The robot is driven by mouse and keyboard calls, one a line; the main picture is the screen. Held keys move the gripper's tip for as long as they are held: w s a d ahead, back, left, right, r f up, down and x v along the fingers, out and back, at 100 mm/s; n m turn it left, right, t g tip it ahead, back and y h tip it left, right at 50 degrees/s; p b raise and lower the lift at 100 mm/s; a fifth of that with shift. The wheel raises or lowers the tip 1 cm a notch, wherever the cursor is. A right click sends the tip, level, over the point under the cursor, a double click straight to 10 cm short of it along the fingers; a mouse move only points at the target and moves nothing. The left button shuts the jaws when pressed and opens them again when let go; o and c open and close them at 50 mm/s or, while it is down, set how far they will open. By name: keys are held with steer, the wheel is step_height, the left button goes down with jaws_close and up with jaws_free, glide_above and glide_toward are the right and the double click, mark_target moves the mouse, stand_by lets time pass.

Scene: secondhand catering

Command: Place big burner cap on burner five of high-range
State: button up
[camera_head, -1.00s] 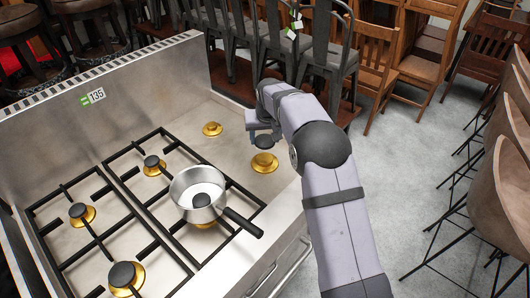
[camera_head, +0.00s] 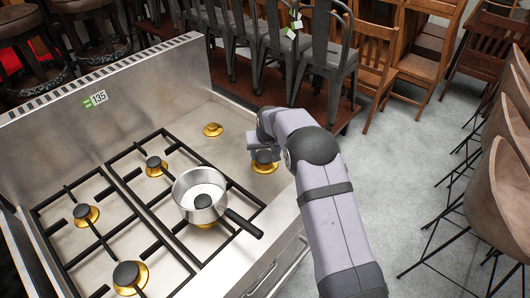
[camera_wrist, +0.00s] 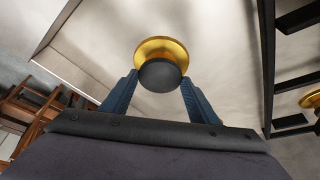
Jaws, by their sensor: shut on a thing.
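The big burner cap (camera_wrist: 160,76), a dark round disc, is held between the blue fingers of my gripper (camera_wrist: 160,80) in the wrist view. In the head view my gripper (camera_head: 263,150) hangs over the front right of the range, partly hidden by the arm. The cap (camera_head: 265,156) shows just above a bare brass burner (camera_head: 264,168). In the wrist view the cap overlaps the near part of that brass burner (camera_wrist: 160,45). I cannot tell whether they touch. The steel range (camera_head: 225,130) has a backsplash with a "135" tag.
Another bare brass burner (camera_head: 212,129) sits behind, toward the backsplash. Black grates (camera_head: 130,205) cover the left burners, which carry dark caps. A saucepan (camera_head: 200,190) stands on the grate, its handle pointing front right. Chairs (camera_head: 375,60) stand beyond the range.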

steer(key=shift+f, duration=0.15)
steer(key=o, duration=1.4)
steer(key=shift+r, duration=0.25)
steer(key=b+v, duration=0.3)
steer(key=v, duration=0.9)
steer(key=shift+b, duration=0.3)
